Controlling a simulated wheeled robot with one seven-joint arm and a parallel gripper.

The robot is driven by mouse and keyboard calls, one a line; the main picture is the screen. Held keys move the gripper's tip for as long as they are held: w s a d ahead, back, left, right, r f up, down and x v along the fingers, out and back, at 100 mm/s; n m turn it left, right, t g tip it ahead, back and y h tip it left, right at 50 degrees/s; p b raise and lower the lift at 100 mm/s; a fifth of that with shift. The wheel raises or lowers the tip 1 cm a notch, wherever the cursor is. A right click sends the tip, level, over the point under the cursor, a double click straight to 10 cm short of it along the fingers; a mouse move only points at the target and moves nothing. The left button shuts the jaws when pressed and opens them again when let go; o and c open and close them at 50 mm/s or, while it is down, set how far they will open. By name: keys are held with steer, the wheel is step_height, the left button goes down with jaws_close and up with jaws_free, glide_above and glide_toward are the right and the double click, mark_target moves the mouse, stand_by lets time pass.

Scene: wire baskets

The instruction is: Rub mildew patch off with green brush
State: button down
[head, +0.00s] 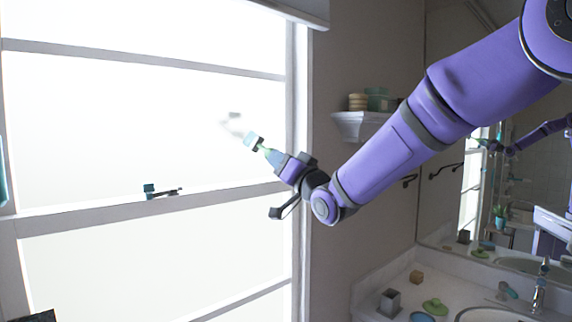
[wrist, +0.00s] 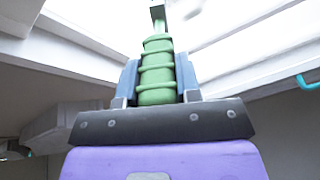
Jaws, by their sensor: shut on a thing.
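The green brush (head: 253,141) is in my gripper (head: 274,158), its pale head with a teal part pointing up and left toward the bright window. In the wrist view its ribbed green handle (wrist: 157,75) sits between the two blue-grey fingers of my gripper (wrist: 158,85). The gripper is shut on the handle. A faint grey smudge, seemingly the mildew patch (head: 232,118), shows on the upper window pane just above and left of the brush head. I cannot tell whether the bristles touch the glass. The brush head is mostly out of sight in the wrist view.
The window frame (head: 140,204) has a teal-and-dark latch (head: 152,190) on its middle rail.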

steer(key=shift+s+a+r, duration=0.25)
steer(key=shift+s+a, duration=0.1)
steer(key=shift+a, duration=0.1)
steer(key=shift+s+a+r, duration=0.25)
steer(key=shift+s+a, duration=0.05)
steer(key=shift+a, duration=0.15)
steer(key=shift+s+a+r, duration=0.4)
steer(key=shift+s+a, duration=0.15)
steer(key=shift+a, duration=0.25)
steer(key=shift+s+a+r, duration=0.4)
steer(key=shift+s+a, duration=0.1)
steer(key=shift+a, duration=0.25)
steer(key=a, duration=0.1)
steer(key=s+a+r, duration=0.1)
steer(key=s+a, duration=0.1)
steer(key=shift+r, duration=0.25)
steer(key=shift+w+d+f, duration=0.4)
steer(key=shift+w+d, duration=0.15)
steer(key=shift+d, duration=0.2)
steer(key=shift+w+d+f, duration=0.4)
steer(key=shift+w+d, duration=0.1)
steer(key=shift+d, duration=0.25)
